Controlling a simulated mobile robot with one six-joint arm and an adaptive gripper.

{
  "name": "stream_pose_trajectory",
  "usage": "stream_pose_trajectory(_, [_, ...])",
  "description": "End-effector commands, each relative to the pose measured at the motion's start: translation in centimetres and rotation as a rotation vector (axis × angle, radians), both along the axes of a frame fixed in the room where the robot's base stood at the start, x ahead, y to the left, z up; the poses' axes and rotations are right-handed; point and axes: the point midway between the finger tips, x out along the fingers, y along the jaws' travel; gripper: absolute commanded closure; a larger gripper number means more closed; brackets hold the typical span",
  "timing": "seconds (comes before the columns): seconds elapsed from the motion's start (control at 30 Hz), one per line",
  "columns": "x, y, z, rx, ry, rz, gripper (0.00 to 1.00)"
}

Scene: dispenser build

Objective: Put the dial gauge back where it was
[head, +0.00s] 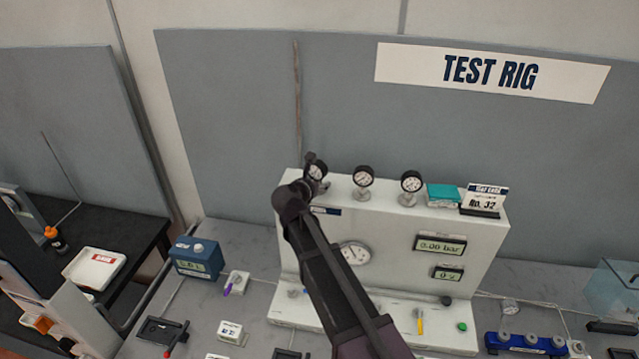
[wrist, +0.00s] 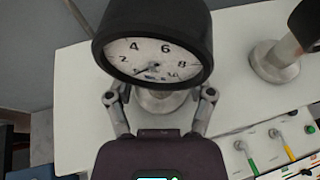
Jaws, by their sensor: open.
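Three dial gauges with black rims and white faces stand in a row on top of the white test rig (head: 400,222): the left gauge (head: 319,169), the middle gauge (head: 364,176) and the right gauge (head: 411,182). My gripper (head: 310,181) is at the left gauge. In the wrist view the gauge (wrist: 150,58) fills the top middle, upright on a pale stem. My gripper (wrist: 160,98) is open, with one finger on each side of the stem below the dial. Whether the fingers touch it I cannot tell.
A teal block (head: 443,195) and a No. 32 card (head: 484,199) sit on the rig top, right of the gauges. A larger gauge (head: 355,253) is in the rig's front, partly beside my arm. A blue device (head: 197,257) stands on the bench at left.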

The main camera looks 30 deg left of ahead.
Motion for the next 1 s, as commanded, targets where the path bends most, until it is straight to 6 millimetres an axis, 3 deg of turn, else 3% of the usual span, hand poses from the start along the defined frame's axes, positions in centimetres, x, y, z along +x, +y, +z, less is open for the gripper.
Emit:
stream_pose_trajectory(0.6, [-8.5,-0.7,3.7,0.0,0.0,0.002,0.31])
stream_pose_trajectory(0.8, [-10.4,-0.8,4.4,0.0,0.0,0.002,0.31])
stream_pose_trajectory(1.0, [-11.0,-0.8,4.5,0.0,0.0,0.0,0.31])
